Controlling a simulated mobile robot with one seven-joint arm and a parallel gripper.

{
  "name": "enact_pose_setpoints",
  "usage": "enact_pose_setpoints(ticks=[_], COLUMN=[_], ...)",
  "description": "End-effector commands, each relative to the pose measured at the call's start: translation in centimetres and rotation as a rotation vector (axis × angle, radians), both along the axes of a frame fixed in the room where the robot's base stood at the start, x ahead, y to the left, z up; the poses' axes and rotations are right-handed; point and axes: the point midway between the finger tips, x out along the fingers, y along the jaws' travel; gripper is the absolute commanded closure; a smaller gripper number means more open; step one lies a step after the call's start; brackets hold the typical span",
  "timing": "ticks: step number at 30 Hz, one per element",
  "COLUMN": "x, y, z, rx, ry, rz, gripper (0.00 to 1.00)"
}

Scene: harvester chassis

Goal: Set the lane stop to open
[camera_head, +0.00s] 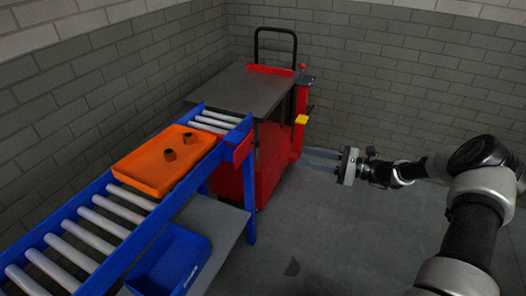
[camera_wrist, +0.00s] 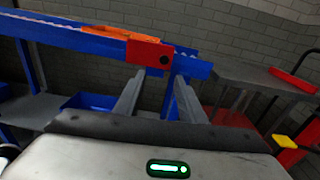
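The roller lane (camera_head: 120,207) has blue side rails and runs from lower left to the cart. A red block (camera_head: 240,150), probably the lane stop, sits on the rail's near side at the lane's far end. In the wrist view the red block (camera_wrist: 146,53) shows a dark round spot at its right; its setting cannot be told. An orange tray (camera_head: 160,165) with two dark round parts rests on the rollers. My gripper (camera_head: 322,158) is right of the block, apart from it. In the wrist view my gripper (camera_wrist: 159,78) has its two fingers spread with nothing between them.
A red cart (camera_head: 262,160) with a grey top (camera_head: 240,90) and black handle stands against the lane's far end. A yellow piece (camera_head: 301,119) sticks out at its right. A blue bin (camera_head: 175,262) sits on the shelf below the lane. The floor right of the lane is clear.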

Motion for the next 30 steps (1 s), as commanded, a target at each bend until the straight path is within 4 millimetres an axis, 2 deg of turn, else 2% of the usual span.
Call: enact_pose_setpoints(ticks=[1,4,8,24,30], x=[0.3,0.7,1.1,4.9,5.9], y=[-0.5,-0.5,0.8,11.6,14.4], z=[-0.7,-1.0,-0.9,-1.1,-1.0], rx=[0.027,0.05,0.051,0.047,0.047], ry=[0.01,0.019,0.019,0.019,0.018], rz=[-0.021,-0.036,-0.034,-0.031,-0.032], gripper=[0.63,0.63,0.63,0.63,0.63])
